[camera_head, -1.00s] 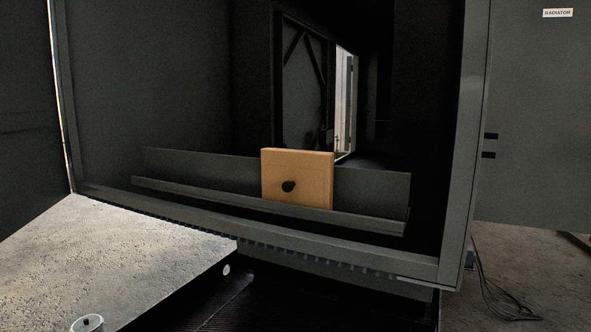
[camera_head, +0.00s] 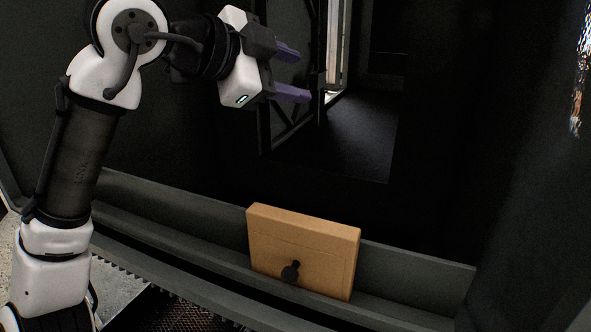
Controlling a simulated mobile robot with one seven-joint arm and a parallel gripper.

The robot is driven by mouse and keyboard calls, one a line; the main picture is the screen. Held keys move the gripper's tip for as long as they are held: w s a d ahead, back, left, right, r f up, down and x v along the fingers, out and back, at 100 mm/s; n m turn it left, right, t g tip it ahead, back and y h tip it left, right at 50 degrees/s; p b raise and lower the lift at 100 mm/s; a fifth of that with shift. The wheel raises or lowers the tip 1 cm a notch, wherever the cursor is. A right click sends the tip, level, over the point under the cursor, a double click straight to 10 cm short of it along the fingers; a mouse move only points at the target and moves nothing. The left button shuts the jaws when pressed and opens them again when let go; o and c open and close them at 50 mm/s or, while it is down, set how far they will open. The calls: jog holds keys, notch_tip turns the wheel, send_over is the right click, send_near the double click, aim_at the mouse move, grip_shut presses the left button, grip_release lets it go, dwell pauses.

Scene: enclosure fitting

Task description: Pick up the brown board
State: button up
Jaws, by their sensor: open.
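The brown board (camera_head: 315,249) is a flat, square-edged panel with a black knob (camera_head: 290,272) low on its front face. It stands upright, leaning slightly, in a dark grey ledge or channel at the front of the enclosure. My gripper (camera_head: 298,72), with purple fingers, is open and empty. In the picture it is above the board and a little to its left, apart from it and pointing right.
The grey ledge (camera_head: 415,272) runs across the enclosure opening, with a raised back wall behind the board. The dark enclosure interior has a door-like framed panel at the back left and a bright gap beside it. The space right of the board is clear.

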jog(key=s+f+m+g+y+p, duration=0.1)
jog(key=s+f+g+y+p, duration=0.15)
jog(key=g, duration=0.25)
jog(key=m+g+y+p, duration=0.2)
jog(key=g+y, duration=0.2)
jog(key=g, duration=0.3)
send_near(298, 219)
jog(key=x, duration=0.1)
jog(key=b+x, duration=0.1)
jog(key=x, duration=0.1)
jog(key=shift+s+d+f+h, duration=0.15)
jog(key=shift+s+f+h, duration=0.1)
jog(key=shift+s, duration=0.1)
jog(key=shift+t, duration=0.3)
jog(key=shift+p+x, duration=0.35)
jog(key=shift+x, duration=2.25)
jog(key=shift+w+f, duration=0.15)
jog(key=shift+f, duration=0.1)
grip_shut()
